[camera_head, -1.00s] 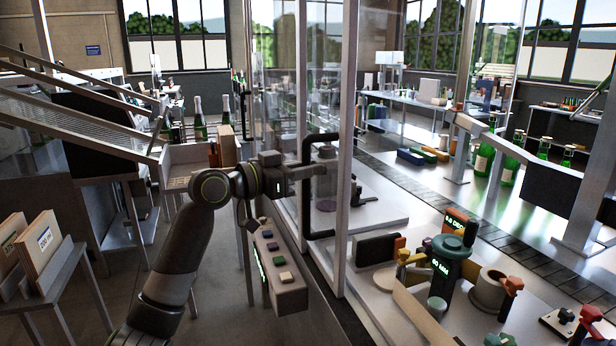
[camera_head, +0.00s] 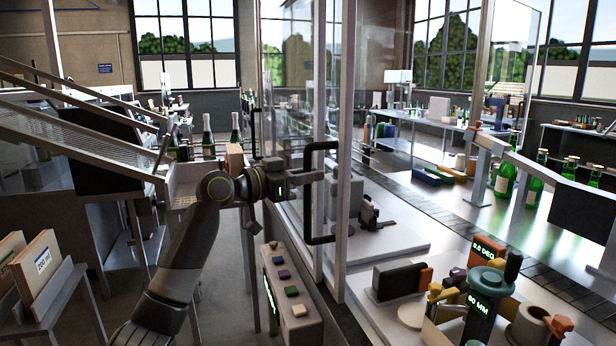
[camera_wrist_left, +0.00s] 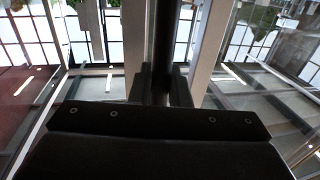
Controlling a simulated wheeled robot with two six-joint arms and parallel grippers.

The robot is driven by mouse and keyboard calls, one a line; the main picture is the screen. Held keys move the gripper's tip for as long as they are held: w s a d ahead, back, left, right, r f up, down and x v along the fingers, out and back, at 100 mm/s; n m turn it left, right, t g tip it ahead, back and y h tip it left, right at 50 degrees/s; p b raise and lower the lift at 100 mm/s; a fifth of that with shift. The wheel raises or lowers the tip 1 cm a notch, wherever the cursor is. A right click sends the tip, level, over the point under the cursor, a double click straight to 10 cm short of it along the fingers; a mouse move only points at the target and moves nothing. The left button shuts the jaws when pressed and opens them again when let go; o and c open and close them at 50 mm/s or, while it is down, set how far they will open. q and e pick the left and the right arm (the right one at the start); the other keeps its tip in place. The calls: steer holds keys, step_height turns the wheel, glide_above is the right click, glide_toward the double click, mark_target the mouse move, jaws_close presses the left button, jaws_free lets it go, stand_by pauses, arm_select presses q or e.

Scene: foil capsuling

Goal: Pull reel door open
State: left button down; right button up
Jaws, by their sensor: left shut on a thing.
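The reel door is a tall clear panel with a pale metal frame (camera_head: 345,120) in the middle of the head view. A black bar handle (camera_head: 322,240) stands out from its frame. My left gripper (camera_head: 312,177) is shut on the upright part of this handle, in its upper half. In the left wrist view the dark handle bar (camera_wrist_left: 163,45) runs upright between the two fingers (camera_wrist_left: 160,88). The fingers hide part of the bar. My right gripper is in neither view.
A control box with coloured buttons (camera_head: 291,291) stands below my left arm. Boxes (camera_head: 38,265) stand in a rack at far left.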

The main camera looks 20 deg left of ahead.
arm_select(q)
steer(key=c, duration=1.4)
jaws_free()
steer(key=shift+c, duration=0.2)
steer(key=b+v, duration=0.5)
steer(key=v, duration=1.2)
steer(key=shift+s, duration=0.2)
steer(key=shift+a, duration=0.15)
